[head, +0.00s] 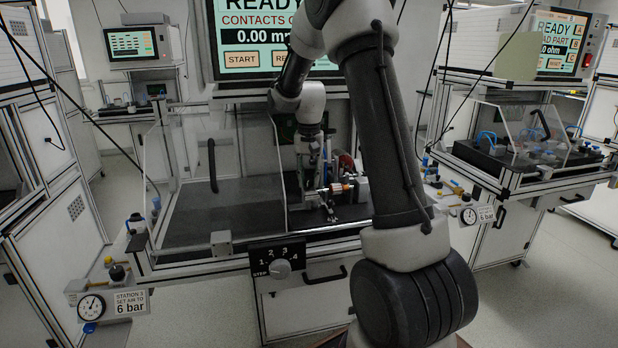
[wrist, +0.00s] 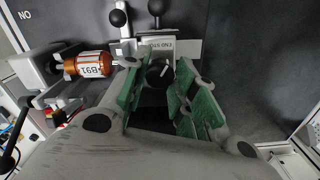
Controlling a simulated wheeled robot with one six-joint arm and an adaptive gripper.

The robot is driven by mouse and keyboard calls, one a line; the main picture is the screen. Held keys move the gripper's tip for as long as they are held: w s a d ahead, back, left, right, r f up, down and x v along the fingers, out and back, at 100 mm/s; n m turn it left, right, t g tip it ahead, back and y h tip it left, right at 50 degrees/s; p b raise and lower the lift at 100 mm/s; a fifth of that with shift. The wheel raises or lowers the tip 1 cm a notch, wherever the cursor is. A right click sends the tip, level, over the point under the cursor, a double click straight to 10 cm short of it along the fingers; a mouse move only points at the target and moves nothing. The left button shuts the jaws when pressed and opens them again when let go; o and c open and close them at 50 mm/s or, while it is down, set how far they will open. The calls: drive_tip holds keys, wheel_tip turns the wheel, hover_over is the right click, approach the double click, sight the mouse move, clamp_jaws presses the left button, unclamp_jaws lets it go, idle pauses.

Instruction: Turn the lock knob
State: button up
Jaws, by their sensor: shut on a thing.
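The lock knob (wrist: 158,74) is a small dark round knob with a white line, below a grey block marked END STO (wrist: 158,50) in the wrist view. My gripper (wrist: 161,66) has its two green-padded fingers on either side of the knob, shut on it. The fingers hide part of the knob and its base. In the head view my gripper (head: 311,178) is low over the fixture inside the clear-walled test station, and the knob cannot be made out there.
A copper-coloured stator (wrist: 88,65) labelled B91 lies in the fixture left of my gripper. Black ball handles (wrist: 157,8) stand above the knob. A clear panel (head: 225,175) is left of the arm. A STEP dial (head: 282,267) is on the station's front. The dark bench left is bare.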

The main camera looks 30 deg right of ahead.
sight(309, 180)
drive_tip(key=shift+m, duration=1.1)
drive_tip(key=o, duration=1.1)
drive_tip(key=shift+c, duration=0.2)
wheel_tip(309, 180, up, 12)
